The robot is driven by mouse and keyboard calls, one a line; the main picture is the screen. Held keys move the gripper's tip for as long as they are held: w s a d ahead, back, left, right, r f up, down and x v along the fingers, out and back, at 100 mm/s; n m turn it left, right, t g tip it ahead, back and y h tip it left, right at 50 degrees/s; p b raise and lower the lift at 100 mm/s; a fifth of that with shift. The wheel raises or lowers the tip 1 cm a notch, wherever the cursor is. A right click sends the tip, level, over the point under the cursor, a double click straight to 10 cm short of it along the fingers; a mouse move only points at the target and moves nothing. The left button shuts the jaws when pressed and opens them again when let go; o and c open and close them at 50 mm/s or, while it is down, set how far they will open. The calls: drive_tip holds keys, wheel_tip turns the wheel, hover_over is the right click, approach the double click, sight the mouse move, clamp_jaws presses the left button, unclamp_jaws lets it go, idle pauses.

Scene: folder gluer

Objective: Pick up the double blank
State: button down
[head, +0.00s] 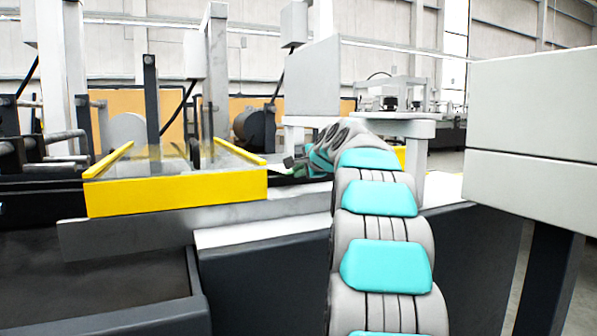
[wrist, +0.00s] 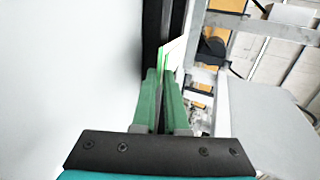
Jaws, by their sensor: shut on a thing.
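My gripper (wrist: 160,78) has green fingers. They are closed on a thin pale sheet with a bright green edge, which I take to be the double blank (wrist: 173,50). Only a narrow strip of the blank shows beyond the fingertips, almost edge-on. In the head view, my gripper (head: 291,163) is at the far end of my arm, just right of the yellow-edged guard. A small pale green-white piece of the blank (head: 280,170) shows beside it. My arm and the guard hide most of that spot, and I cannot tell whether the blank touches the machine below.
A clear guard with yellow edges (head: 175,194) stands at the left of the machine. A grey-white box (head: 535,110) fills the right side. A white panel (head: 313,80) stands behind my gripper. In the wrist view, a large pale surface (wrist: 70,70) lies close on the left.

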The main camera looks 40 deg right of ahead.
drive_tip(key=shift+r, duration=0.2)
drive_tip(key=shift+s, duration=0.1)
drive_tip(key=p+v, duration=0.2)
drive_tip(key=v, duration=1.2)
drive_tip(key=shift+s+a+f, duration=0.2)
drive_tip(key=shift+s, duration=0.3)
drive_tip(key=shift+r, duration=0.1)
